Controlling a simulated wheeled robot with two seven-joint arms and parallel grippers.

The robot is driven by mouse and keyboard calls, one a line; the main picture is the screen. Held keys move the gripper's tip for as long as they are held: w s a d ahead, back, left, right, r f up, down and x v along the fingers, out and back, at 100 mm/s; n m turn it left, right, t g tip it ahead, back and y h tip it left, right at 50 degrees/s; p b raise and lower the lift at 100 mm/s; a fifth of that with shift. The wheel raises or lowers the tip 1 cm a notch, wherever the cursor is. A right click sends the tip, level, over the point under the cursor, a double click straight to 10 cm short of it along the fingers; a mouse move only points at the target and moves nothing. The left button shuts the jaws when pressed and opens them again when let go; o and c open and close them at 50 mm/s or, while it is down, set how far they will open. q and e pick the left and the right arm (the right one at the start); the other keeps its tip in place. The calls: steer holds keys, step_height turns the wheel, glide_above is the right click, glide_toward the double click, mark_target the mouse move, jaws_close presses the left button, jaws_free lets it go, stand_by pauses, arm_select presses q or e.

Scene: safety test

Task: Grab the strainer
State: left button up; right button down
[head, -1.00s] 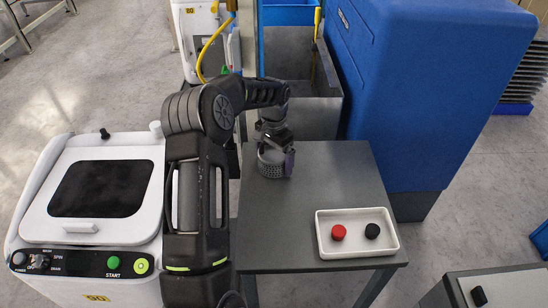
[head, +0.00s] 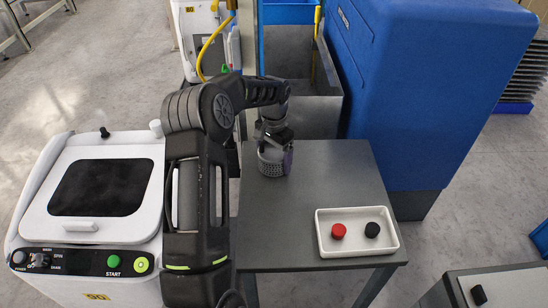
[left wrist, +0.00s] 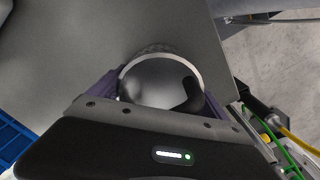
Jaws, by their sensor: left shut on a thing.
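The strainer (head: 270,166) is a small grey metal cup with a perforated wall. It stands upright at the back left of the grey table. My left gripper (head: 275,150) reaches down over it and is shut on it. In the left wrist view, the strainer's round shiny rim (left wrist: 161,82) sits between the two purple-grey fingers of my left gripper (left wrist: 160,88). Its lower part is mostly hidden there, and I cannot tell whether its base touches the table. My right gripper is not in view.
The grey table (head: 310,190) is clear in the middle. A white tray (head: 356,251) with a red cap (head: 338,231) and a black cap (head: 372,230) lies at its front right. A tall blue cabinet (head: 425,90) stands behind right, a white machine (head: 75,240) at left.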

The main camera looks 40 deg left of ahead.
arm_select(q)
steer(key=c, duration=0.4)
steer(key=shift+c, duration=0.2)
step_height(320, 180, up, 10)
steer(key=shift+r+b, duration=0.1)
steer(key=shift+b, duration=0.6)
